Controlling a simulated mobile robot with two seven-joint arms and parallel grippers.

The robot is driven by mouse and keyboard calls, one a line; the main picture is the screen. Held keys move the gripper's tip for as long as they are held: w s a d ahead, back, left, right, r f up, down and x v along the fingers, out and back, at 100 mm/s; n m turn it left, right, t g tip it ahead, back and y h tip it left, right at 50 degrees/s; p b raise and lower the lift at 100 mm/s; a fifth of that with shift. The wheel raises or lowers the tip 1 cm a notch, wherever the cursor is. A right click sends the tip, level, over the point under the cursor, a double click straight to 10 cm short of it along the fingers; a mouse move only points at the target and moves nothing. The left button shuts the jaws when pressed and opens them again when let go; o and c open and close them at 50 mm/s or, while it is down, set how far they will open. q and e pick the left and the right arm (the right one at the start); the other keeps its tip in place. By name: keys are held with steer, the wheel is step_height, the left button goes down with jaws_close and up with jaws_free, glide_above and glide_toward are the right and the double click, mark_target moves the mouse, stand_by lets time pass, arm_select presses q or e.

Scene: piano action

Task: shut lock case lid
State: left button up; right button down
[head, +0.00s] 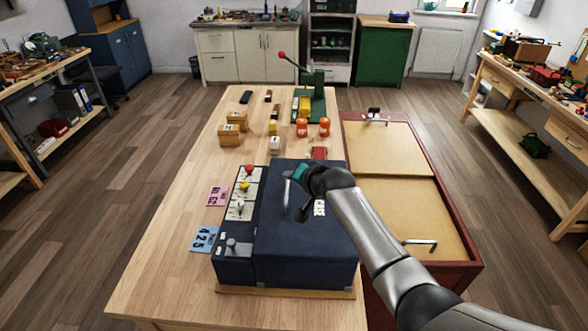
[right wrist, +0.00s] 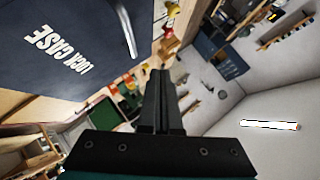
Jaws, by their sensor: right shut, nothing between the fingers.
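The lock case (head: 305,276) is a dark blue box at the near end of the wooden table. Its lid (head: 330,235) lies over the top, and I cannot tell whether it is fully down. White LOCK CASE lettering shows on the lid in the right wrist view (right wrist: 62,50), with a bent metal handle (right wrist: 128,32) near it. My right gripper (head: 289,175) is above the lid's far part, close to the handle (head: 287,190). Its fingers (right wrist: 160,75) are together and empty. I cannot tell whether they touch anything. My left gripper is out of view.
A panel with levers and coloured knobs (head: 243,200) runs along the case's left side. Blue (head: 203,239) and pink (head: 217,196) number cards lie left of it. A red-framed tray (head: 390,190) stands to the right. Boxes, orange pots and a green press (head: 315,90) stand farther back.

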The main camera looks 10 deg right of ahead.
steer(key=shift+s+r+p, duration=0.5)
steer(key=shift+s+r, duration=1.55)
steer(key=shift+s, duration=0.1)
steer(key=s+f+n+g+h, duration=0.15)
steer(key=s+f, duration=0.25)
steer(key=s, duration=0.4)
steer(key=s+f+n+g, duration=0.2)
steer(key=s+f+n, duration=0.15)
steer(key=s, duration=0.55)
steer(key=s+d+n+g+h, duration=0.1)
steer(key=s+n+g, duration=0.1)
steer(key=s, duration=0.8)
steer(key=s+d+n+g+h, duration=0.1)
steer(key=s+d+n+g, duration=0.1)
steer(key=s, duration=0.8)
step_height(320, 180, down, 34)
steer(key=s+g+b, duration=0.1)
steer(key=s+b, duration=0.1)
steer(key=b, duration=0.9)
steer(key=s+d+f+b, duration=0.1)
steer(key=s+f+b, duration=0.3)
steer(key=s+f, duration=0.3)
steer(key=s+d+f+g+b, duration=0.1)
steer(key=s+f+b, duration=0.4)
steer(key=f, duration=1.1)
steer(key=s, duration=0.3)
steer(key=shift+s+d+b, duration=0.15)
steer(key=shift+s+b, duration=0.1)
steer(key=shift+b, duration=0.05)
steer(key=shift+g, duration=0.25)
